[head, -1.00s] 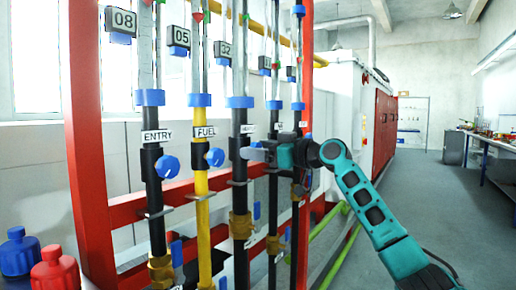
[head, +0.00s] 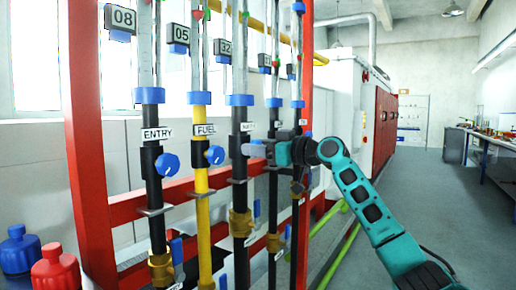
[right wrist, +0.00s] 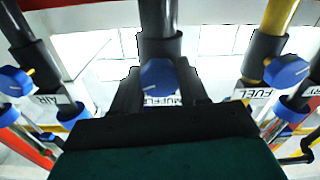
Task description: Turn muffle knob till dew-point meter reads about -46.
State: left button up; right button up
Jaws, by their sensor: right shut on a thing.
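The muffle knob is a blue round knob (right wrist: 158,77) on a dark pipe, with the MUFFLE label (right wrist: 160,101) partly covered behind my fingers in the right wrist view. My right gripper (right wrist: 157,86) is shut on the knob, one dark finger on each side. In the head view my right gripper (head: 257,150) reaches in from the right at the third pipe (head: 240,195) and covers most of the knob. I cannot make out a dew-point meter or a -46 reading. My left gripper is not in view.
Blue knobs stand on the ENTRY pipe (head: 167,164) and the yellow FUEL pipe (head: 215,155). Small displays, including 08 (head: 120,18) and 05 (head: 180,34), hang above. A red frame (head: 85,150) stands at left. The floor at right (head: 430,190) is clear.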

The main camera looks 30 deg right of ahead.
jog(key=shift+r+m+p, duration=0.25)
jog(key=shift+m+p, duration=2.1)
jog(key=shift+m, duration=0.15)
jog(key=shift+m+p, duration=0.55)
jog(key=shift+m, duration=0.05)
jog(key=shift+m+p, duration=0.4)
jog(key=shift+m, duration=0.1)
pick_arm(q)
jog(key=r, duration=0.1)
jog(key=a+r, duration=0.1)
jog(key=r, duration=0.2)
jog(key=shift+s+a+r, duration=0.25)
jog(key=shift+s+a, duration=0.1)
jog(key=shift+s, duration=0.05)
pick_arm(e)
jog(key=shift+d+f+m, duration=0.1)
jog(key=shift+m, duration=0.2)
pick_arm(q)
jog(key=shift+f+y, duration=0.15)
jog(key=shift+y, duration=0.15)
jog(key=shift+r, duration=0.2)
pick_arm(e)
jog(key=o, duration=1.1)
jog(key=shift+f, duration=0.1)
jog(key=shift+c, duration=0.2)
